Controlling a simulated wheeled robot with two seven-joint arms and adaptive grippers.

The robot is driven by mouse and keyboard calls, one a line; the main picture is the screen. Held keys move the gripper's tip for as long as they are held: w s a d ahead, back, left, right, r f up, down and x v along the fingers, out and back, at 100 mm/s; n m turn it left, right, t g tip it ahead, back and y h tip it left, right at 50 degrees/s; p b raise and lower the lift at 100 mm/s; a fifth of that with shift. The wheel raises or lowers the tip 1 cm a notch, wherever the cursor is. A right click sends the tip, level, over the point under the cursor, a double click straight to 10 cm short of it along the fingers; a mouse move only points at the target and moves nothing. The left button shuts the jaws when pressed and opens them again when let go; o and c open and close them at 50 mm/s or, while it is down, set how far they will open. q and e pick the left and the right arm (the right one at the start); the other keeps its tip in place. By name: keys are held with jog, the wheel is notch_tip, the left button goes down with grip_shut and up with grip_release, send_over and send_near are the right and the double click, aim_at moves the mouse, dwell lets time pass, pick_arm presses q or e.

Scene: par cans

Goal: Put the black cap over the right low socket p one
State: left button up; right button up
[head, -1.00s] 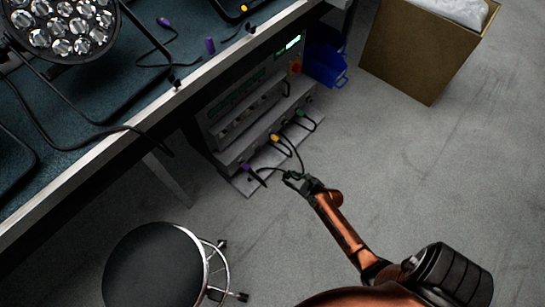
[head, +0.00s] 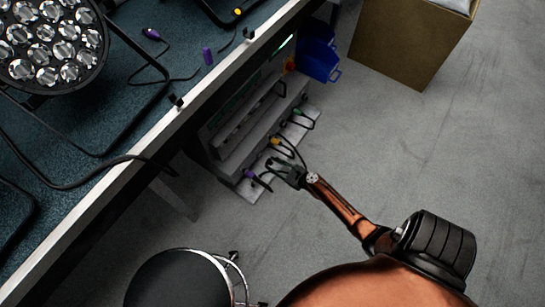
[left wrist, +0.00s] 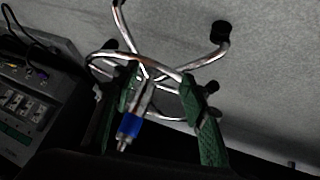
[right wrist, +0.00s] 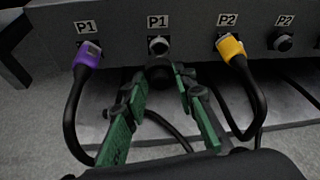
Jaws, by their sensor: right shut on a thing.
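The black cap (right wrist: 160,70) is a small dark round piece between the fingertips of my right gripper (right wrist: 158,88), which is shut on it. The right low socket P1 (right wrist: 158,46) is a bare silver ring under the second P1 label in the right wrist view. The cap is just below and in front of it in that view; I cannot tell whether they touch. In the head view my right gripper (head: 288,174) is at the panel's low front edge, hiding the cap. My left gripper (left wrist: 165,105) is open, its green-padded fingers apart.
A purple plug (right wrist: 88,54) sits in the left P1 socket and a yellow plug (right wrist: 232,47) in a P2 socket, their black cables looping down close by. Another P2 socket (right wrist: 284,42) is dark. A stool (head: 180,280) and the bench (head: 100,180) stand at left.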

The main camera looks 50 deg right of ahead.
aim_at(270, 160)
jog(key=shift+w+d, duration=0.2)
jog(key=shift+w, duration=0.65)
jog(key=shift+w+a, duration=0.1)
jog(key=shift+w, duration=1.15)
jog(key=shift+s, duration=0.1)
jog(key=shift+r, duration=0.1)
jog(key=shift+w+a, duration=0.1)
jog(key=shift+w, duration=1)
dwell(1.5)
jog(key=shift+c, duration=0.7)
jog(key=o, duration=1)
